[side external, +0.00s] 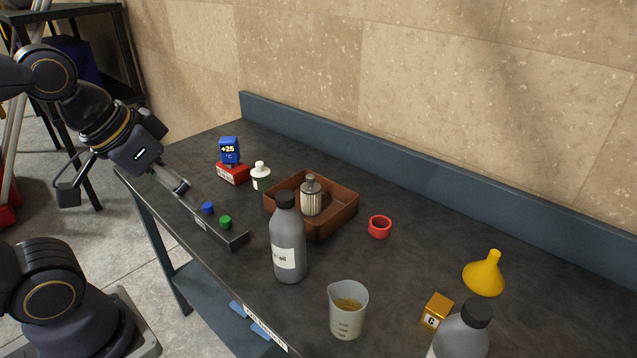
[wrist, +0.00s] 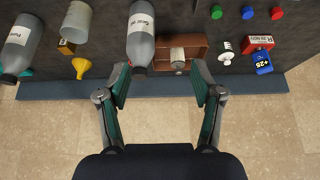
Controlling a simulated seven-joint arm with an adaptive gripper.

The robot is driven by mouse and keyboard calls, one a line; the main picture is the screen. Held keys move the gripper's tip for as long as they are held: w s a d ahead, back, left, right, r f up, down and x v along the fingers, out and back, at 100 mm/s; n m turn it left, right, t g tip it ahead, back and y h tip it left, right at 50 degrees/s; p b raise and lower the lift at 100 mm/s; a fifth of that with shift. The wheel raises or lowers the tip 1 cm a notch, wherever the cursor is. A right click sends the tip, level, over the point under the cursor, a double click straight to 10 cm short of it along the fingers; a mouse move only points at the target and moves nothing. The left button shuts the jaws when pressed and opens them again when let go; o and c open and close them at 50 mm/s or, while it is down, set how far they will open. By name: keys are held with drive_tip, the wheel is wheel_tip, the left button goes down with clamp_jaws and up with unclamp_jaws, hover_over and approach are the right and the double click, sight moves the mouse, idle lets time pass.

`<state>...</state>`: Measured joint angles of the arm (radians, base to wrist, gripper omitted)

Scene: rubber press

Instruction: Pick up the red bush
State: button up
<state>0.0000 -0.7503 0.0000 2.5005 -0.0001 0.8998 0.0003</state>
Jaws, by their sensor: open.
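The red bush (side external: 380,227) is a short, hollow red ring lying on the dark bench, right of the brown tray, in the side view. My gripper (side external: 180,188) is at the left end of the bench in the side view, far from the red bush. In the wrist view my gripper (wrist: 160,82) has its two fingers spread wide with nothing between them.
A brown tray (side external: 335,222) holds a small metal-coloured jar (side external: 311,197). A grey oil bottle (side external: 288,245), beaker (side external: 347,310), gold block (side external: 437,311) and yellow funnel (side external: 485,275) stand around. A black strip (side external: 234,237) bears coloured knobs. A blue ledge (side external: 420,175) runs behind.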

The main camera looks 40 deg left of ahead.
drive_tip(key=o, duration=0.4)
idle(0.3)
